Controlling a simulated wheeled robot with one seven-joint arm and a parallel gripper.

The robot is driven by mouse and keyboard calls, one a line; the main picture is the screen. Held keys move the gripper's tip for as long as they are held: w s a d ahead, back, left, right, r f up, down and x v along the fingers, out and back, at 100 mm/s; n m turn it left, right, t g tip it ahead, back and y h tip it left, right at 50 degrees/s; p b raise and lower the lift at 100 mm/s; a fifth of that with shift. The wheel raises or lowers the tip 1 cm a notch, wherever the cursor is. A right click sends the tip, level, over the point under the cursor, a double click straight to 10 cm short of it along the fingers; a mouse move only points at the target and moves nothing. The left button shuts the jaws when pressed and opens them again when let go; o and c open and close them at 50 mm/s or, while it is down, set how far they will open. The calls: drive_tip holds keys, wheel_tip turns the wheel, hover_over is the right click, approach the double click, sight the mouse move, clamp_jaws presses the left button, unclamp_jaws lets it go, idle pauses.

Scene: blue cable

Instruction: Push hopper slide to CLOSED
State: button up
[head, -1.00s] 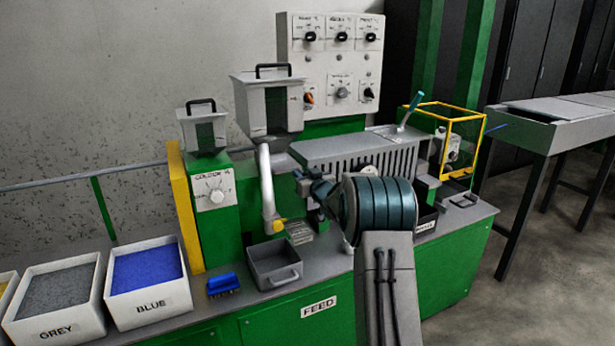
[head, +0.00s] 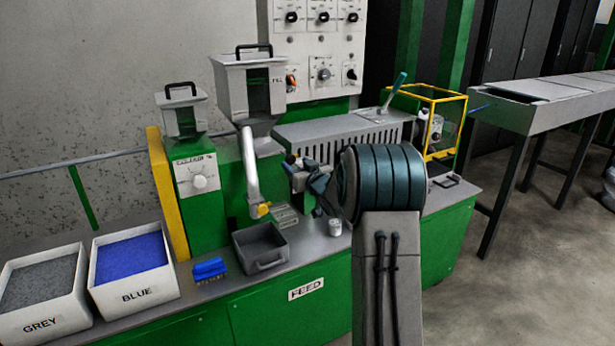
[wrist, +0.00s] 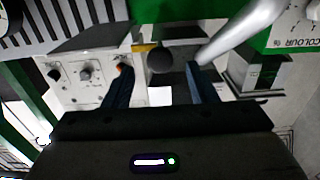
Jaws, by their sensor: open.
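The grey hopper (head: 250,88) stands on the machine behind a bent pale pipe. My gripper (head: 292,163) is in front of the machine, below and right of the hopper, partly hidden by my own arm. In the wrist view my gripper (wrist: 160,76) is open, its two dark fingers apart. A dark round knob (wrist: 160,60) appears between the fingertips, beside a small yellow piece; it looks like the slide's knob. I cannot tell whether a finger touches it. The slide's plate and its position are not clear in either view.
The pale pipe (head: 250,170) passes close left of my gripper. A grey tray (head: 260,248), a blue brush (head: 209,269) and a small metal cup (head: 335,227) stand on the bench. The slotted grey barrel cover (head: 345,128) lies behind my arm. A yellow guard frame (head: 428,92) stands right.

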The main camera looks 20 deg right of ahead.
drive_tip(key=s, duration=0.6)
drive_tip(key=shift+s+d, duration=0.25)
drive_tip(key=shift+d, duration=0.05)
drive_tip(key=s+a+r+g+p, duration=0.1)
drive_tip(key=s+a+g+p, duration=0.2)
drive_tip(key=s, duration=1)
drive_tip(key=s+a+r+m+g+h+p, duration=0.1)
drive_tip(key=s+a+g+p, duration=0.3)
drive_tip(key=s, duration=0.9)
drive_tip(key=s+a+r+g+h+p, duration=0.1)
drive_tip(key=s+a+r+g+p, duration=0.2)
drive_tip(key=s+a+g, duration=0.5)
drive_tip(key=s+a+p, duration=0.1)
drive_tip(key=s, duration=0.4)
drive_tip(key=shift+m, duration=0.3)
drive_tip(key=shift+w+r, duration=0.1)
